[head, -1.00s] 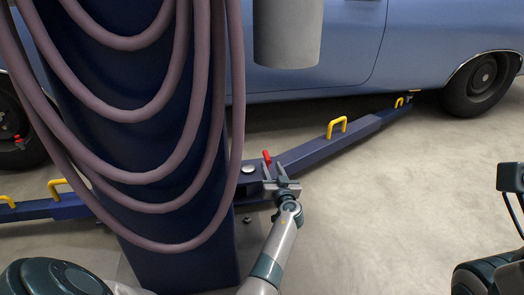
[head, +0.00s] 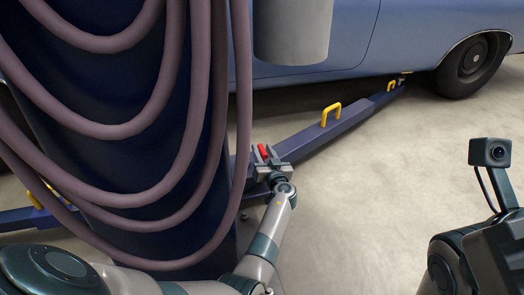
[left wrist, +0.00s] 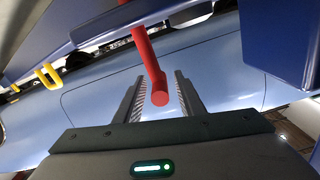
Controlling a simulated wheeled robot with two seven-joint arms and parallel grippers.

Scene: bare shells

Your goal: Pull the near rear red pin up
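The red pin (head: 264,151) stands at the inner end of the blue lift arm (head: 320,142), beside the blue column. In the left wrist view the red pin (left wrist: 149,62) is a bent red rod whose round end lies between my two fingers. My left gripper (head: 265,157) is at the pin in the head view. In the left wrist view my left gripper (left wrist: 157,98) is open around the pin end, with a gap on each side. My right arm shows at the right edge of the head view, but its fingers do not show.
The blue column (head: 150,215) with hanging mauve hoses (head: 195,100) stands left of the pin. A grey cylinder (head: 291,30) hangs above. The blue car (head: 400,35) is behind. A yellow handle (head: 330,112) sits on the lift arm. The floor to the right is clear.

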